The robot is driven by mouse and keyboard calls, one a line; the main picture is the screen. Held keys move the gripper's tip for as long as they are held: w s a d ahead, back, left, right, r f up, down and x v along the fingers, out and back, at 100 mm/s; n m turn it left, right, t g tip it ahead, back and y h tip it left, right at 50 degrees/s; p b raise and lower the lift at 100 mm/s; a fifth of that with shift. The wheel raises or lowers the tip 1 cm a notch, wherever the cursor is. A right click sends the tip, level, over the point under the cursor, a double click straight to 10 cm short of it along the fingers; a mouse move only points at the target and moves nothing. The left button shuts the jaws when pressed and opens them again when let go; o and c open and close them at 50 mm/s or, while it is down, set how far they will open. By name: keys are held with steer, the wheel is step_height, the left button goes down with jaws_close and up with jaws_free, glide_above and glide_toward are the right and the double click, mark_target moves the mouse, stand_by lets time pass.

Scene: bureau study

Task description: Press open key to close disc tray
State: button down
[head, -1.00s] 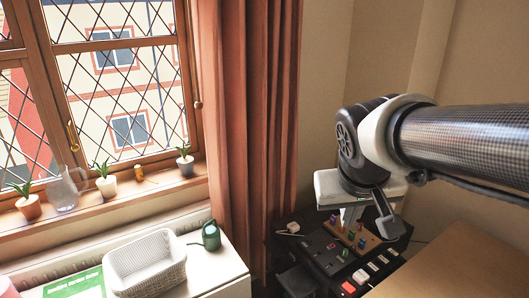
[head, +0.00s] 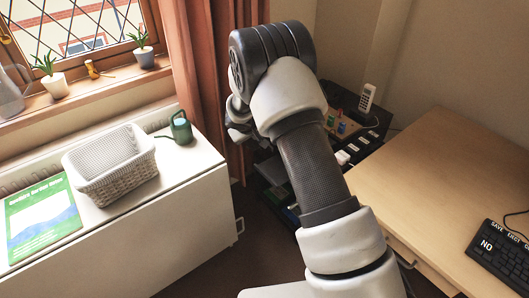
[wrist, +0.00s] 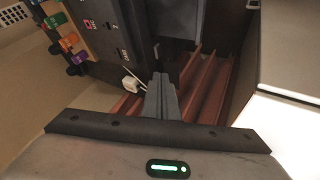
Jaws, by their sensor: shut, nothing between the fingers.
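My gripper (wrist: 160,97) shows in the wrist view with its fingers together and empty, in front of reddish curtain folds. In the head view my arm hides it. A black panel (wrist: 104,38) with a red key and small white labels is at the upper left of the wrist view, apart from the fingers. A dark grey slab (wrist: 173,18) beside it may be the disc tray; I cannot tell. In the head view a black keyboard (head: 508,262) lies at the desk's right edge. Its labels include SAVE, EJECT and NO; another starting with O is cut off.
The wooden desk (head: 445,165) is mostly bare. A white phone (head: 367,98) stands behind the black unit. A white cabinet (head: 150,238) at left bears a basket (head: 120,178), a green watering can (head: 181,128) and a green book (head: 40,220). The curtain (head: 199,65) hangs behind my arm.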

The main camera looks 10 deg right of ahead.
step_height(320, 180, down, 6)
steer(key=a, duration=0.1)
steer(key=shift+w+a+n+b, duration=0.25)
steer(key=shift+a+n+b, duration=0.05)
steer(key=shift+a+n, duration=0.1)
steer(key=shift+d, duration=0.1)
steer(key=w+d+f, duration=0.5)
steer(key=w+f, duration=0.2)
steer(key=f, duration=0.1)
steer(key=shift+w+d+b, duration=0.3)
steer(key=shift+d+b, duration=0.05)
steer(key=shift+b, duration=0.05)
